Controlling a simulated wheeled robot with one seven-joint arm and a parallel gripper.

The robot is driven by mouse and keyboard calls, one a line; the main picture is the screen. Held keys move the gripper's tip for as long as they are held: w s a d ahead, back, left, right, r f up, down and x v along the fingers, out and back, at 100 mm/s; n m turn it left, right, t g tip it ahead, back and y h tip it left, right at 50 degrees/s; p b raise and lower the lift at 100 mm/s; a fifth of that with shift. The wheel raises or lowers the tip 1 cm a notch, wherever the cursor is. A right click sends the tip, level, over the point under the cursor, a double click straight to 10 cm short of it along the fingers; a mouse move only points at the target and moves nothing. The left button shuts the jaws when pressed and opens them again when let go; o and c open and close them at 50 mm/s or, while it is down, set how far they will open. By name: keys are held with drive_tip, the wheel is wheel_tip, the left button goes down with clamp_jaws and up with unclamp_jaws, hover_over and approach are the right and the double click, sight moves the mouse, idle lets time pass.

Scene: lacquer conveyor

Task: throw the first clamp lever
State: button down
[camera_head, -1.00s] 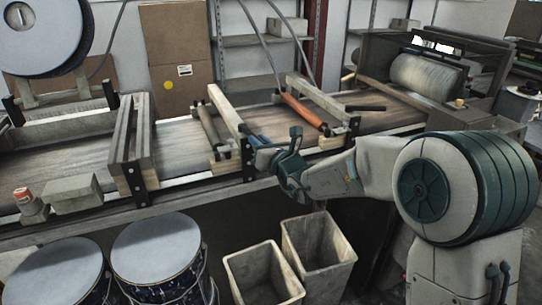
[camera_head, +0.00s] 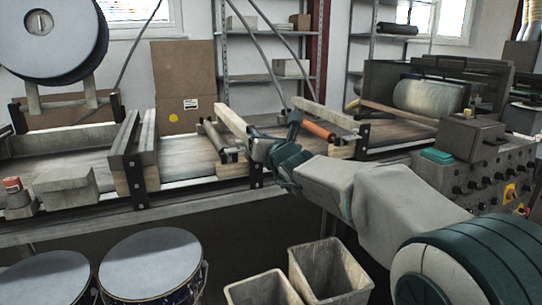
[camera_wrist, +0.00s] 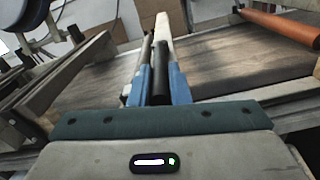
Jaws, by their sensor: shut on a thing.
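My gripper (camera_head: 268,146) is at the near end of the middle clamp frame, a pale wooden bar (camera_head: 234,123) across the conveyor (camera_head: 185,150). In the wrist view my blue fingers (camera_wrist: 160,88) are closed around a black lever handle (camera_wrist: 161,72), one finger on each side. The handle points away along the line of the pale bar. The lever's pivot is hidden, and in the head view my gripper covers the handle.
Another clamp frame (camera_head: 328,117) with an orange roller (camera_head: 319,131) stands to the right, and a double-beam frame (camera_head: 137,155) to the left. A control box (camera_head: 486,172) stands right of my arm. Bins (camera_head: 330,272) and drums (camera_head: 152,262) stand on the floor below the conveyor.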

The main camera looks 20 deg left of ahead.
drive_tip(key=shift+s+a+r+b, duration=0.1)
drive_tip(key=shift+s+a+b, duration=0.1)
drive_tip(key=shift+b, duration=0.5)
drive_tip(key=c, duration=1.5)
unclamp_jaws()
drive_tip(key=shift+o, duration=0.7)
drive_tip(key=shift+s+a, duration=0.1)
drive_tip(key=shift+d, duration=0.2)
drive_tip(key=shift+s+d, duration=0.25)
drive_tip(key=shift+d, duration=0.15)
drive_tip(key=b+v, duration=0.1)
drive_tip(key=v, duration=1.1)
drive_tip(key=shift+s, duration=0.35)
drive_tip(key=shift+d, duration=0.2)
